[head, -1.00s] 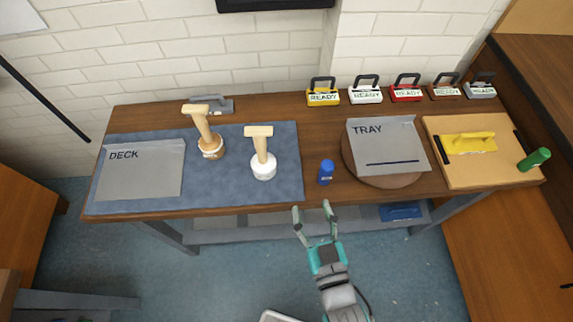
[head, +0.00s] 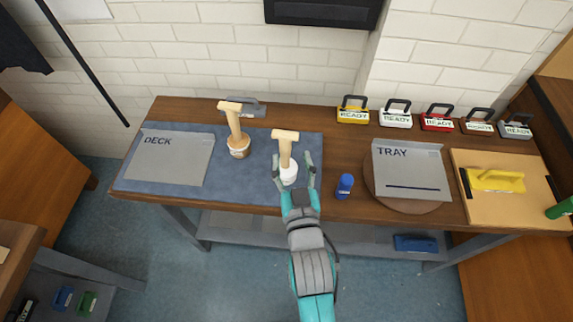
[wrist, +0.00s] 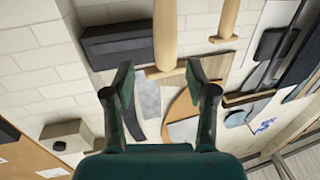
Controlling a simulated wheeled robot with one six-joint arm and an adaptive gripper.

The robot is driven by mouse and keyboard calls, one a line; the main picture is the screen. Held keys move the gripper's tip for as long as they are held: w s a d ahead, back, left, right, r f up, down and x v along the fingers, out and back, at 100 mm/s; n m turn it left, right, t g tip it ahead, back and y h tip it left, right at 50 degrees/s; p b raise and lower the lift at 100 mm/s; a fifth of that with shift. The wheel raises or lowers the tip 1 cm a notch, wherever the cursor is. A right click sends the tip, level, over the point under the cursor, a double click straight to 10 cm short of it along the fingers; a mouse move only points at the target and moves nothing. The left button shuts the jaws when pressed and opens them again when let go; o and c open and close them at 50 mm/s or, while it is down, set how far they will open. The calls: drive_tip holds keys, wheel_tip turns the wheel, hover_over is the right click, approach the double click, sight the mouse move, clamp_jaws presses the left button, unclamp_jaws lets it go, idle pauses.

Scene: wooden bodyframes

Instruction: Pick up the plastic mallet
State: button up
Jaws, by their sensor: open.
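The white-based mallet (head: 289,174), likely the plastic one, stands on the blue mat with its pale wooden shaft and crossbar rising from the base. My gripper (head: 294,168) is open, with its fingers on either side of the white base in the head view. Whether they touch it cannot be told. In the wrist view a wooden shaft (wrist: 165,32) with a crossbar shows just beyond my open gripper (wrist: 159,78); the white base is not seen there. A second mallet (head: 238,145) with a brown base stands to the left.
The blue mat (head: 262,180) also bears a grey DECK plate (head: 168,160). A blue bottle-like item (head: 344,186) stands close right of the gripper. Farther right are the TRAY plate (head: 411,170) and a board with a yellow-handled tool (head: 497,180). READY blocks line the back.

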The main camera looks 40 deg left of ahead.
sight(286, 147)
drive_tip(key=shift+s+a+x, duration=0.1)
drive_tip(key=shift+s+x, duration=0.05)
drive_tip(key=shift+x, duration=1.35)
drive_tip(key=shift+s+a+x, duration=0.1)
drive_tip(key=shift+a+x, duration=0.05)
drive_tip(key=shift+x, duration=1.3)
drive_tip(key=shift+r, duration=0.1)
clamp_jaws()
